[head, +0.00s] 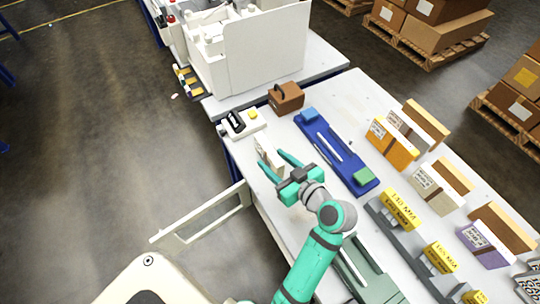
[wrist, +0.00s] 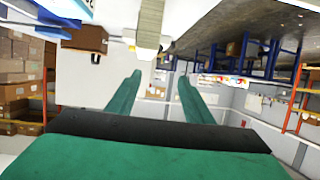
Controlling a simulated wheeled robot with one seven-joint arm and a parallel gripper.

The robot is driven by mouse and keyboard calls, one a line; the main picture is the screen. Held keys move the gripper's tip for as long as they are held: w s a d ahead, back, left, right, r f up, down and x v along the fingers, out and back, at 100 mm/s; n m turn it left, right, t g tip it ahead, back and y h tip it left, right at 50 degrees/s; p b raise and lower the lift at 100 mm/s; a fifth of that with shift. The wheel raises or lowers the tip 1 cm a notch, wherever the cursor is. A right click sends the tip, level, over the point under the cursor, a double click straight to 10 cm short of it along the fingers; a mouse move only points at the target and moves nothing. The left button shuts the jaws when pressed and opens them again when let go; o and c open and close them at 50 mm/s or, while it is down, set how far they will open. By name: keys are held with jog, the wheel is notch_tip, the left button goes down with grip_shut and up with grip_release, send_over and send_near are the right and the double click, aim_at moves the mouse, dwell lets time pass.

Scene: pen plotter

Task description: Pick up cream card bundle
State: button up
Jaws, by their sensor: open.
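A small cream bundle with a darker band (head: 266,151) stands upright near the left edge of the table, at the fingertips of my gripper (head: 272,159). My gripper is open, its two teal fingers apart. The wrist view also shows the cream bundle (wrist: 151,20), at the top of the picture, above the open fingertips (wrist: 159,78); nothing shows between the fingers there. The bundle's lower part is partly hidden by the fingers in the head view. Another pale, brown-banded bundle (head: 434,191) leans farther right on the table.
A white device with a yellow button (head: 253,114) and a brown box (head: 286,97) lie beyond my gripper. A blue tray (head: 338,148) runs to its right. Orange (head: 391,145) and purple (head: 486,243) bundles stand farther right. A pale frame (head: 205,222) juts out left of the table.

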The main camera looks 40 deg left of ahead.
aim_at(269, 152)
jog(key=shift+w+d+f+m+t+h, duration=0.2)
jog(key=shift+w+d+f+m+h, duration=0.05)
jog(key=shift+d+f, duration=0.35)
jog(key=shift+w+d+f+m+t+h, duration=0.2)
jog(key=shift+w+d+f+m+h, duration=0.05)
jog(key=shift+d+f, duration=0.35)
jog(key=shift+w+f, duration=0.15)
jog(key=shift+f, duration=0.15)
jog(key=x, duration=1)
jog(key=shift+w+a+f, duration=0.1)
jog(key=shift+w+f, duration=0.05)
jog(key=shift+w, duration=0.15)
grip_shut()
